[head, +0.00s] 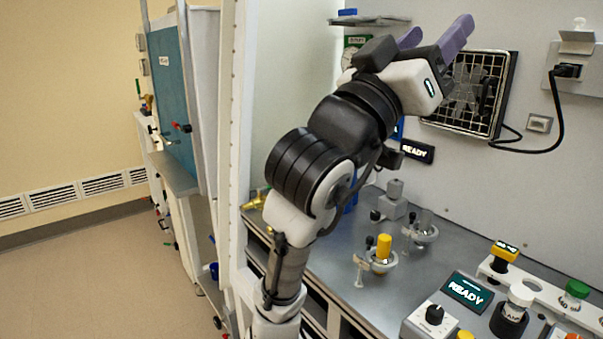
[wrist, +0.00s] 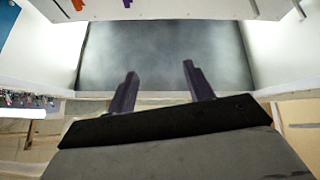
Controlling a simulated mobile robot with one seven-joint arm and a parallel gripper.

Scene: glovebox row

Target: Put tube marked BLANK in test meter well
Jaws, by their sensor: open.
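A white-capped tube (head: 517,299) stands upright at the lower right of the head view. Its label reads "LANK" in part, which fits BLANK. A dark round part (head: 508,322), which looks like the meter well, is at its foot; I cannot tell whether the tube is in it or behind it. The test meter (head: 468,291) shows READY on its display. My gripper (head: 435,37) is raised high above the bench, well up and left of the tube, with purple fingers apart and nothing between them. The wrist view shows the open fingers (wrist: 160,72); no tube is seen there.
A green-capped tube (head: 576,289) stands in a white rack (head: 545,290). A yellow-topped block (head: 505,252) is at its far end. Ring holders, one with a yellow cylinder (head: 384,247), stand on the grey bench (head: 335,270). A fan grille (head: 468,92) is on the wall behind my gripper.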

